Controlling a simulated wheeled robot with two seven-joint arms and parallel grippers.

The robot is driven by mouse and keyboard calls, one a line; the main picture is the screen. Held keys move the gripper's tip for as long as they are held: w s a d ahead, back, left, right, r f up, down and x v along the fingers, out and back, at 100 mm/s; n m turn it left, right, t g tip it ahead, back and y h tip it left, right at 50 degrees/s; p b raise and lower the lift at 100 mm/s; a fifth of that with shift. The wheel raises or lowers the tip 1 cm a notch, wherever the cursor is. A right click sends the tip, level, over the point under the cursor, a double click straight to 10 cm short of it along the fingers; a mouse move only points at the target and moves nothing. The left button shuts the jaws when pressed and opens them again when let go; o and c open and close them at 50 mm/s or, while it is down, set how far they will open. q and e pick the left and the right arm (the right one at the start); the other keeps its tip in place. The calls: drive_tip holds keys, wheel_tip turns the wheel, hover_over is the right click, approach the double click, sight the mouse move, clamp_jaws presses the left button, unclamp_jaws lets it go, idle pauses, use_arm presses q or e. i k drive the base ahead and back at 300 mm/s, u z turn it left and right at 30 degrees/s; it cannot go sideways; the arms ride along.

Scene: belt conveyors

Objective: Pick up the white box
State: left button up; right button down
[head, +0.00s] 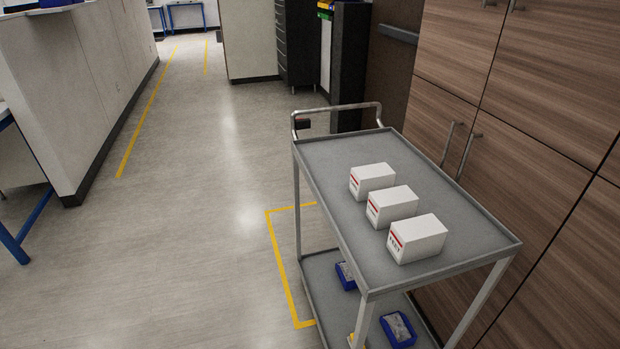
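Three white boxes stand in a diagonal row on the grey top tray of a metal cart (345,160). The far box (373,180), the middle box (393,205) and the near box (419,238) each have a red stripe and dark print on the end facing left. Small gaps separate them. The near box looks largest. Neither of my grippers shows in the head view.
The cart has a raised rim and a handle (336,109) at its far end. Its lower shelf holds blue bins (398,329). Wooden cabinets (545,95) stand close along its right side. Open floor (190,200) lies to the left, with yellow tape lines.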

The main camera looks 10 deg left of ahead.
sight(364, 180)
drive_tip(key=z, duration=0.05)
drive_tip(key=k, duration=0.35)
drive_tip(key=u, duration=1.05)
drive_tip(key=i, duration=1.25)
drive_tip(key=z, duration=0.95)
